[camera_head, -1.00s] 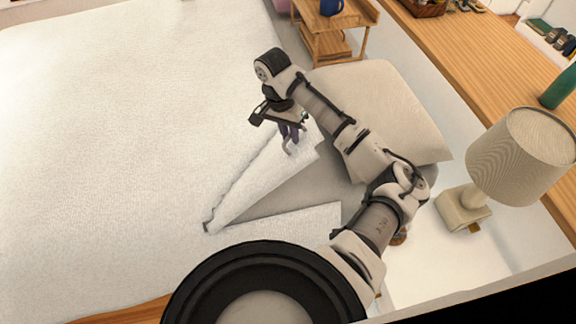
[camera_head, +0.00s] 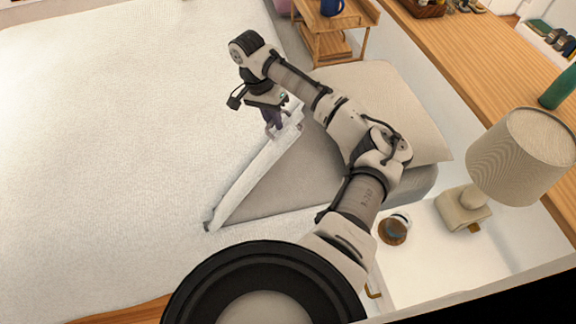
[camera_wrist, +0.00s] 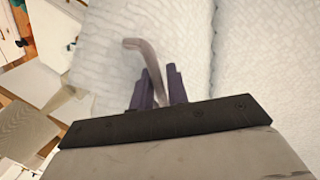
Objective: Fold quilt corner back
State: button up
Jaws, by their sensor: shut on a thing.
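The white quilt (camera_head: 110,120) covers most of the bed. Its edge near the pillow is turned up into a raised, narrow fold (camera_head: 250,178), with the grey underlying sheet (camera_head: 290,180) bare beside it. My gripper (camera_head: 273,127) is shut on the quilt at the upper end of this fold. In the wrist view, the purple fingers of my gripper (camera_wrist: 160,90) are close together above the white quilt (camera_wrist: 265,50).
A pillow (camera_head: 390,105) lies right of the fold, partly behind my arm. A lamp (camera_head: 525,155) and a small cup (camera_head: 394,228) stand on a white bedside surface (camera_head: 430,270). A wooden side table (camera_head: 335,35) with a blue mug is at the top.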

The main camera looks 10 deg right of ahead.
jog(key=shift+a+f, duration=0.15)
jog(key=shift+f, duration=0.15)
grip_shut()
jog(key=shift+w+a+r, duration=0.25)
jog(key=shift+w+a, duration=0.7)
jog(key=shift+w, duration=0.05)
jog(key=shift+w+a+r+g+h, duration=0.1)
jog(key=shift+w+a+g+h, duration=0.05)
jog(key=shift+w+a, duration=0.4)
jog(key=shift+w+a+r+g+h, duration=0.15)
jog(key=shift+w+a, duration=0.15)
jog(key=shift+w, duration=0.3)
jog(key=shift+w+a+r, duration=0.2)
jog(key=shift+w+a, duration=0.85)
